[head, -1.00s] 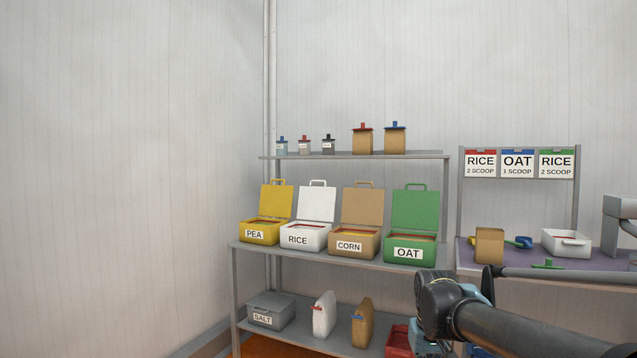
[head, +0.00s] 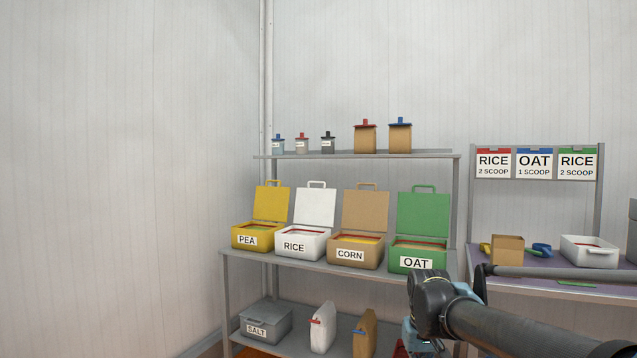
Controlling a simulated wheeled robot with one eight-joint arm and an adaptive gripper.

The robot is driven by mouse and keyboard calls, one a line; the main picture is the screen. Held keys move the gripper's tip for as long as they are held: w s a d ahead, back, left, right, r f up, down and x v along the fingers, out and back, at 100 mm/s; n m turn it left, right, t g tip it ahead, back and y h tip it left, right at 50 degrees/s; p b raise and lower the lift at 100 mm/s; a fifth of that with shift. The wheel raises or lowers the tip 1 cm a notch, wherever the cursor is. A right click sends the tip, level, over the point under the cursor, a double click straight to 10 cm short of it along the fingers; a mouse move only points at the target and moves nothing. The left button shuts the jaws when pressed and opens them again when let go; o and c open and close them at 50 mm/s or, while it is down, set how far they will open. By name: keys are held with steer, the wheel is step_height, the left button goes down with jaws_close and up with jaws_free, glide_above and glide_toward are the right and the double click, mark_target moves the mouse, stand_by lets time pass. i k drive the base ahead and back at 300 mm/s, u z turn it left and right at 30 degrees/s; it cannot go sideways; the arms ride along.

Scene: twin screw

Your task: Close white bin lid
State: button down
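The white bin (head: 303,245) labelled RICE stands on the middle shelf, between the yellow PEA bin and the brown CORN bin. Its white lid (head: 315,208) stands open and upright at the back, with a handle on its top edge. A reddish rim or content shows inside the bin. My arm comes in from the lower right, its dark wrist in front of the shelf below the OAT bin. My gripper's fingers are mostly hidden behind the arm and cut off by the lower frame edge, and they are well apart from the white bin.
The yellow bin (head: 258,237), brown bin (head: 356,252) and green bin (head: 417,256) also have raised lids. An upper shelf (head: 355,155) holds small jars and bags. A purple-topped table (head: 525,259) with a white tray (head: 588,251) stands at right. The left floor area is hidden.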

mark_target(316, 207)
steer(key=z, duration=0.05)
steer(key=i, duration=1.2)
